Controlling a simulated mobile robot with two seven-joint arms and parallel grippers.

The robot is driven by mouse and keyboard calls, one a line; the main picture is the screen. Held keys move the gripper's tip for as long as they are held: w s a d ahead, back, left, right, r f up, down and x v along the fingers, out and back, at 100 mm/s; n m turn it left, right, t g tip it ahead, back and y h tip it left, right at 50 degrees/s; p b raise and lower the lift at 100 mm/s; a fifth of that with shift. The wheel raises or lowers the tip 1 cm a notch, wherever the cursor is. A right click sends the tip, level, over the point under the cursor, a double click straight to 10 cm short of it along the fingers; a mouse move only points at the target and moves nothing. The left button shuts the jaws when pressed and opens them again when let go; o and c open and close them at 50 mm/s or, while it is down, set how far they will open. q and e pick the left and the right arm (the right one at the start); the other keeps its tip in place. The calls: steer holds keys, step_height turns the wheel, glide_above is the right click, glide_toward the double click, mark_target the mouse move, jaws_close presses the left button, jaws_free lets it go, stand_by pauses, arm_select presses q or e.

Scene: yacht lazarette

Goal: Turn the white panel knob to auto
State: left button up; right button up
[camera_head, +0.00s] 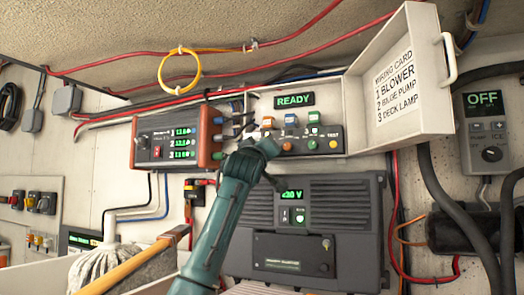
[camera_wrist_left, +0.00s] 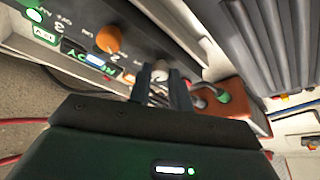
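The open control panel (camera_head: 300,155) has a row of coloured lamps above a row of knobs and a READY display (camera_head: 294,100). My left gripper (camera_wrist_left: 160,78) is at the left part of this panel. In the left wrist view its two fingertips stand either side of a pale white knob (camera_wrist_left: 160,68). The knob about fills the gap, but I cannot tell whether the fingers press on it. In the head view my left wrist hides this knob, so its setting does not show. An orange knob (camera_wrist_left: 109,39) sits beside it. My right gripper is not in view.
The panel's lid (camera_head: 402,80) stands open to the right, with a wiring card. An orange-ended meter box (camera_head: 178,136) is left of the panel and a dark finned unit (camera_head: 335,205) below. A mop (camera_head: 98,262) stands at lower left. Cables run overhead.

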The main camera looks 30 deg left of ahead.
arm_select(q)
steer(key=o, duration=0.4)
steer(key=b+v, duration=0.5)
steer(key=v, duration=0.8)
steer(key=shift+b, duration=0.35)
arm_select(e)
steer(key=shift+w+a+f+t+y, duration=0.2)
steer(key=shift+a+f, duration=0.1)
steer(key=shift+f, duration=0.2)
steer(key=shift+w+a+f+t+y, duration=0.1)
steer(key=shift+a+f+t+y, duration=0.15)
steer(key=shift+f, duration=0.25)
arm_select(q)
steer(key=shift+f, duration=0.1)
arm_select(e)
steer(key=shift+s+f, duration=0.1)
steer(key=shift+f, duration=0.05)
